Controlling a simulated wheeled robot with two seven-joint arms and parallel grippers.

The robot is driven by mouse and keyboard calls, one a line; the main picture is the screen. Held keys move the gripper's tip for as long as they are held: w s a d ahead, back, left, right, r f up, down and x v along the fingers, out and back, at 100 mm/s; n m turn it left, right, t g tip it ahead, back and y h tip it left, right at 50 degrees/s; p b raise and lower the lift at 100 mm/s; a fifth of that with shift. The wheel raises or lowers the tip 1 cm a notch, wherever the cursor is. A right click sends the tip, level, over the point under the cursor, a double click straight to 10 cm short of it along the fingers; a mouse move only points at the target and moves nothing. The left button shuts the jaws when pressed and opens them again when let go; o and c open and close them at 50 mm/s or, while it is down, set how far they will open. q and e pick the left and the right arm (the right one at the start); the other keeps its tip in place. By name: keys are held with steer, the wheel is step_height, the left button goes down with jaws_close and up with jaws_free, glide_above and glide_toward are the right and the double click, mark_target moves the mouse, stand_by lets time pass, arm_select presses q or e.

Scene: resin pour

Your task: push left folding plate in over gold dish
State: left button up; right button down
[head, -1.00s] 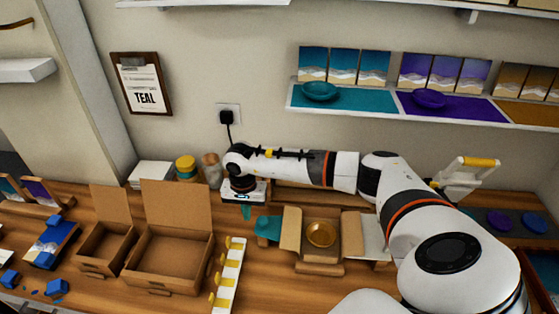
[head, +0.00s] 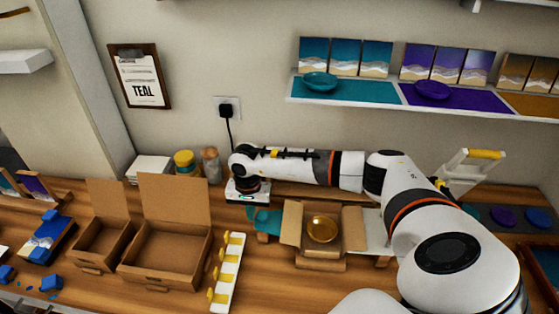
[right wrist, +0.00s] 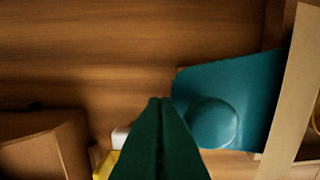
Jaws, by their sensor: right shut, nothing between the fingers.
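The gold dish (head: 322,229) sits in the middle of the cardboard folding jig, between an upright left flap (head: 291,224) and a right flap (head: 354,230). The left folding plate (head: 268,223) is teal and lies out flat to the left of the left flap. In the right wrist view the plate (right wrist: 240,82) shows a round raised knob. My right gripper (head: 250,212) points down by the plate's left end. Its dark green fingers (right wrist: 160,100) are shut and empty, just left of the plate; whether they touch it I cannot tell. My left gripper is out of view.
A white rack with yellow knobs (head: 227,270) stands just left of the jig. Open cardboard boxes (head: 165,255) are further left. Jars (head: 185,163) stand behind, near the wall. My right arm spans the space behind and right of the jig.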

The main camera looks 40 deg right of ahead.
mark_target(277, 222)
steer(key=shift+s+d+p, duration=0.15)
steer(key=shift+s+d, duration=1.05)
steer(key=shift+s, duration=0.25)
steer(key=shift+s+d+p, duration=0.15)
steer(key=shift+s+d, duration=1.05)
steer(key=shift+s, duration=0.2)
steer(key=shift+w+a, duration=0.1)
steer(key=w+a+b, duration=0.1)
steer(key=w+a, duration=0.1)
steer(key=w+a+b, duration=0.2)
steer(key=w, duration=0.1)
steer(key=shift+w+a+f, duration=0.1)
steer(key=shift+w+a, duration=0.2)
steer(key=shift+a, duration=0.1)
steer(key=shift+w+a+b, duration=0.45)
steer(key=shift+w+a, duration=0.05)
steer(key=shift+w, duration=0.05)
step_height(277, 222, up, 10)
steer(key=p, duration=0.5)
